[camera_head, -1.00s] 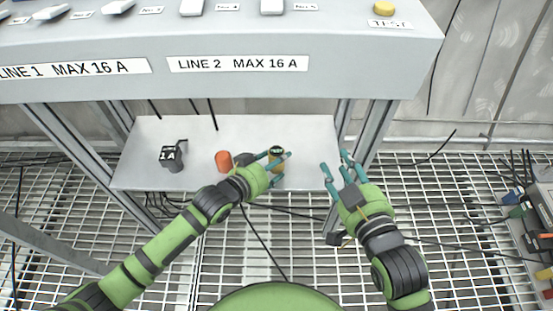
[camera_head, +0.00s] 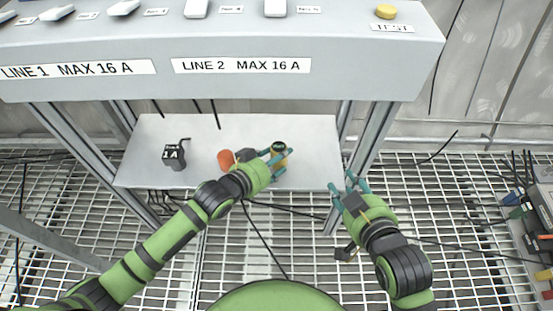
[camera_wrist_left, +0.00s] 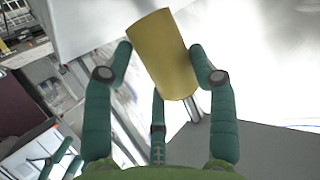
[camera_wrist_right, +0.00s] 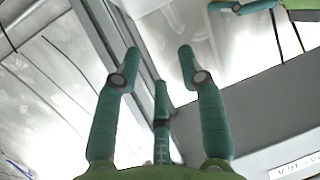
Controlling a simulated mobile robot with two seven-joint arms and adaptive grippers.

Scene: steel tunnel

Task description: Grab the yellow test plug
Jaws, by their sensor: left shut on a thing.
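The yellow test plug (camera_head: 279,149) is a short cylinder with a dark labelled top, over the right part of the grey shelf in the head view. My left gripper (camera_head: 273,160) has its teal fingers closed around it. In the left wrist view the yellow plug (camera_wrist_left: 163,55) sits between the fingertips, tilted, with its side showing. Whether it touches the shelf I cannot tell. My right gripper (camera_head: 344,190) is open and empty, just off the shelf's right end. In the right wrist view its fingers (camera_wrist_right: 158,62) are spread with nothing between them.
The shelf (camera_head: 215,130) also holds a black plug (camera_head: 174,155) marked 1 A at the left and an orange cylinder (camera_head: 226,160) beside my left wrist. A switch panel (camera_head: 230,85) overhangs the back. Metal posts (camera_head: 367,145) flank the shelf, over a grating floor.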

